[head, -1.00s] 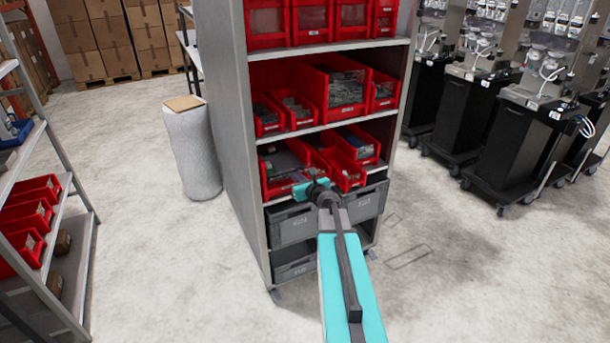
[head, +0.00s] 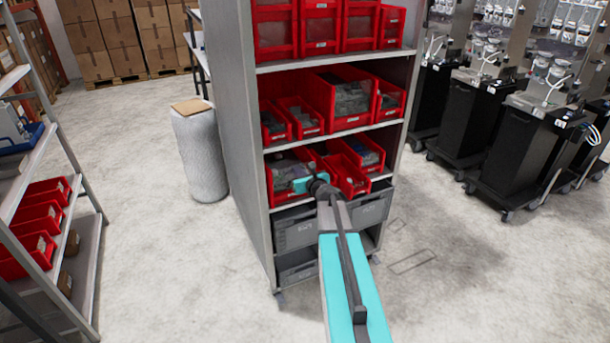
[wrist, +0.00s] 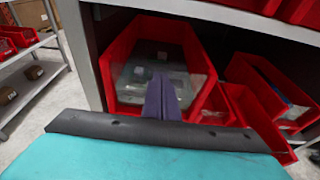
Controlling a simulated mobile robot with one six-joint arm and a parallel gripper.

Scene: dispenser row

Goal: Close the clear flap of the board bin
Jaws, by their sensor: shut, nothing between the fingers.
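The board bin (wrist: 123,55) is a red open-topped bin at the left of its shelf, holding flat greenish boards (wrist: 150,75) in the wrist view. It also shows in the head view (head: 280,186), partly covered by my arm. A pale see-through area (wrist: 196,88) at the bin's front right looks like the clear flap; its exact angle is hard to tell. My gripper (wrist: 163,96) is shut and empty, its fingers upright in front of the bin's opening. In the head view my gripper (head: 303,184) is at the bin's front; contact cannot be told.
Smaller red bins (wrist: 262,90) stand close at the right on the same shelf. A shelf board (wrist: 235,18) runs above, and a grey side panel (head: 232,130) bounds the left. Grey crates (head: 296,230) sit below.

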